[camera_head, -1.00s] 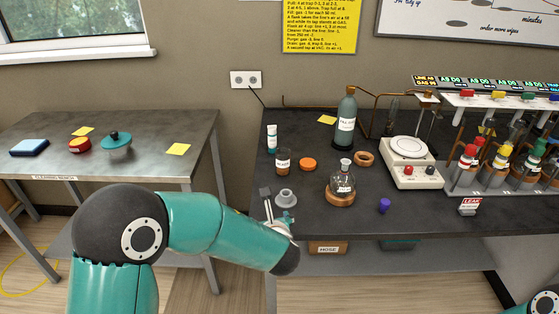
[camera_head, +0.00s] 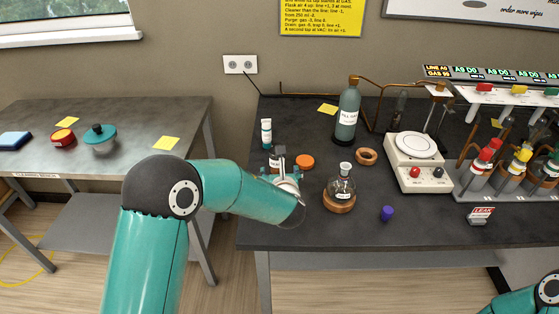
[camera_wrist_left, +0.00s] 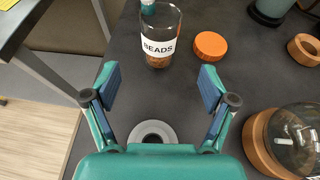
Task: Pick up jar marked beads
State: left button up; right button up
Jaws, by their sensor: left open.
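The jar marked BEADS (camera_wrist_left: 161,38) is a clear glass with a white label and brown contents, upright on the dark bench. In the head view the jar (camera_head: 274,161) is partly hidden behind my left gripper (camera_head: 283,164). In the left wrist view the open left gripper (camera_wrist_left: 159,86) has its two blue-padded fingers apart, with the jar ahead of them, centred and not between them. My right gripper is out of view; only part of its arm shows at the lower right in the head view.
An orange lid (camera_wrist_left: 210,45) lies right of the jar. A grey round piece (camera_wrist_left: 153,132) sits below the gripper. A flask on a wooden ring (camera_head: 341,190) stands to the right.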

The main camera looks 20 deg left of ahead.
aim_at(278, 164)
pick_arm(q)
jog(key=p+x, duration=0.1)
jog(key=x, duration=0.4)
jog(key=shift+a, duration=0.2)
jog(key=shift+w+p, duration=0.25)
jog(key=shift+p, duration=0.05)
jog(key=p+x, duration=0.1)
jog(key=x, duration=0.2)
jog(key=shift+w+p, duration=0.15)
jog(key=shift+p, duration=0.25)
jog(key=shift+w+a+f, duration=0.2)
jog(key=shift+w+f, duration=0.15)
jog(key=shift+w, duration=0.2)
jog(key=c, duration=1.3)
